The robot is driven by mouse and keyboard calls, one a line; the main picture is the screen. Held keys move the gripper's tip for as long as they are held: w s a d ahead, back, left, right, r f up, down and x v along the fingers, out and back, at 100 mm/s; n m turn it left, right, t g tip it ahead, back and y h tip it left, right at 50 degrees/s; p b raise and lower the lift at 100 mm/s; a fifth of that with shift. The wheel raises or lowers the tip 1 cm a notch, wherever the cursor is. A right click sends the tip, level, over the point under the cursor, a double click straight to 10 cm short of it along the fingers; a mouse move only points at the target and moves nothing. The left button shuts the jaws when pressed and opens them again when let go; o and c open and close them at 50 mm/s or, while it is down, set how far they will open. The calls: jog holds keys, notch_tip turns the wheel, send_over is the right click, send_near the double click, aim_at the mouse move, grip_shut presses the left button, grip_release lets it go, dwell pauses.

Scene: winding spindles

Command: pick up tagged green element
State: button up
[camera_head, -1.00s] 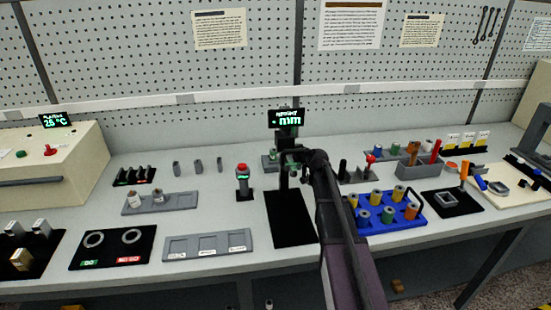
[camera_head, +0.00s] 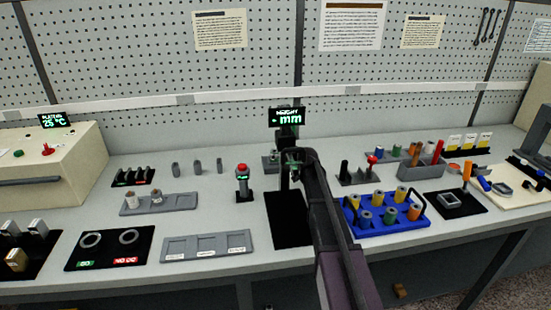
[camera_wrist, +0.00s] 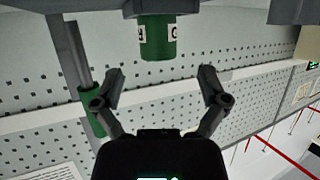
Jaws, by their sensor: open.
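A green cylinder (camera_wrist: 158,40) with a white tag bearing dark lettering shows at the top of the wrist view, against a grey surface. This view appears upside down. My gripper (camera_wrist: 161,73) is open and empty. Its two fingers point toward the cylinder, one to each side of its line, with a visible gap between the tips and the cylinder. In the head view my gripper (camera_head: 293,158) is at the height gauge (camera_head: 286,140), and my arm hides part of that area. The green cylinder cannot be made out clearly there.
A second dark green piece (camera_wrist: 93,108) on a grey post is beside the left finger in the wrist view. A black mat (camera_head: 288,225) lies in front of the gauge. A blue rack (camera_head: 350,234) of coloured spools stands right of my arm. A red-topped button post (camera_head: 243,185) stands left.

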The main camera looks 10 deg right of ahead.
aim_at(276, 152)
jog(key=shift+b+x, duration=0.85)
jog(key=shift+x, duration=1.4)
jog(key=shift+f, duration=0.2)
grip_shut()
jog(key=shift+r, duration=0.2)
notch_tip(276, 152, up, 4)
jog(key=p, duration=0.4)
jog(key=shift+d+f, duration=0.1)
jog(key=s+d, duration=0.3)
jog(key=s, duration=0.5)
jog(key=s+d, duration=0.4)
jog(key=s, duration=0.4)
jog(key=shift+s+f, duration=0.3)
jog(key=shift+f, duration=0.05)
jog(key=shift+r, duration=0.1)
